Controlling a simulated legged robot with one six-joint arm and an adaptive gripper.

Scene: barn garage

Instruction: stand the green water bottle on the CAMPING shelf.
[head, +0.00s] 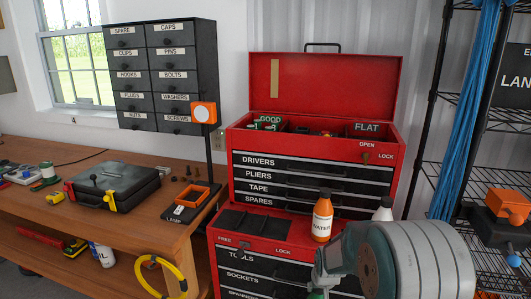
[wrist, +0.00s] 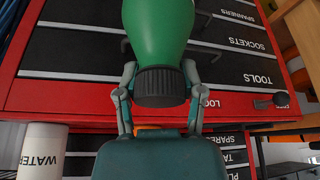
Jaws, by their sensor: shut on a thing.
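The green water bottle (wrist: 160,30), with a black ribbed cap (wrist: 161,86), is in the wrist view, which shows the scene upside down. My gripper (wrist: 158,75) is shut on it, one finger on each side near the cap. The bottle's far end is cut off by the picture edge. In the head view my arm covers most of the gripper, and only a small green patch shows at the bottom edge. No CAMPING label is readable; a wire shelf rack (head: 428,172) stands at the right with a partly cut label.
Blue cords (head: 465,110) hang by the rack. An orange and black item (head: 508,205) sits on the rack. A workbench (head: 140,212) is at the left.

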